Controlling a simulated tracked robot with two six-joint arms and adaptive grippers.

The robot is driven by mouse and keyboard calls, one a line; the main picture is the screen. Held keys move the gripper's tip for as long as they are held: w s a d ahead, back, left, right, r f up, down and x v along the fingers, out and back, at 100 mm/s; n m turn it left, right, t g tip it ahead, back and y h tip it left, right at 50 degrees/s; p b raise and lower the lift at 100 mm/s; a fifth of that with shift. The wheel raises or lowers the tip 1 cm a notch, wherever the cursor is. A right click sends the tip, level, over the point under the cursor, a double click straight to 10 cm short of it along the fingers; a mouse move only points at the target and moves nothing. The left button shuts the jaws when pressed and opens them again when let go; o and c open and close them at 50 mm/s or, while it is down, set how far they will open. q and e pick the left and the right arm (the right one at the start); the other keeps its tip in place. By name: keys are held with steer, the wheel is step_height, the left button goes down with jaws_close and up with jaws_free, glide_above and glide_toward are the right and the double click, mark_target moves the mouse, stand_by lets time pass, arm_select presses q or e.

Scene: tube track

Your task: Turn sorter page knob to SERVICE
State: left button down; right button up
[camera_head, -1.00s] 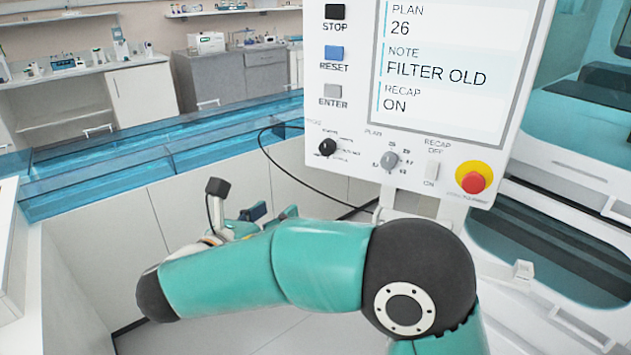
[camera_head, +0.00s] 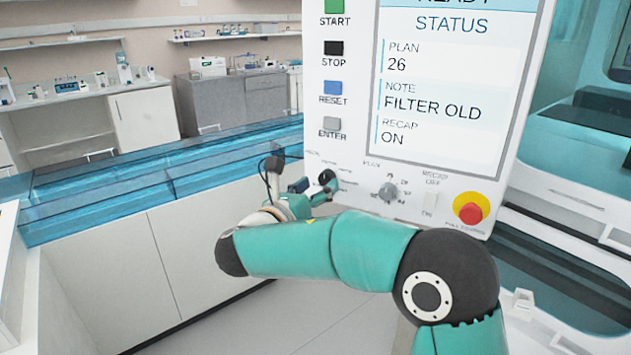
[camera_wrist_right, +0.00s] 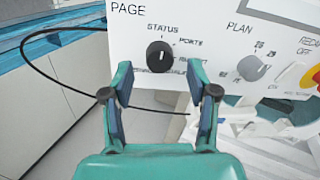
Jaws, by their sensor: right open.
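The PAGE knob (camera_wrist_right: 160,56) is a round black knob on the white sorter panel in the right wrist view. Its white mark stands roughly upright, toward STATUS. PORTS is to its right; the small lower labels are too blurred to read surely. My right gripper (camera_wrist_right: 159,88) is open, its teal fingers below and to both sides of the knob, with nothing between them. Whether they touch it cannot be told. The screen (camera_head: 450,90) reads STATUS. My left gripper is not in view.
The PLAN knob (camera_head: 388,191) is grey and sits right of the PAGE knob. Beyond it are the RECAP switch (camera_head: 430,203) and a red stop button (camera_head: 470,212) on yellow. A black cable (camera_wrist_right: 70,80) curves left of the gripper. A blue clear-walled track (camera_head: 110,190) runs behind.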

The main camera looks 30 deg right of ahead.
mark_target(326, 178)
steer(key=shift+x, duration=1.25)
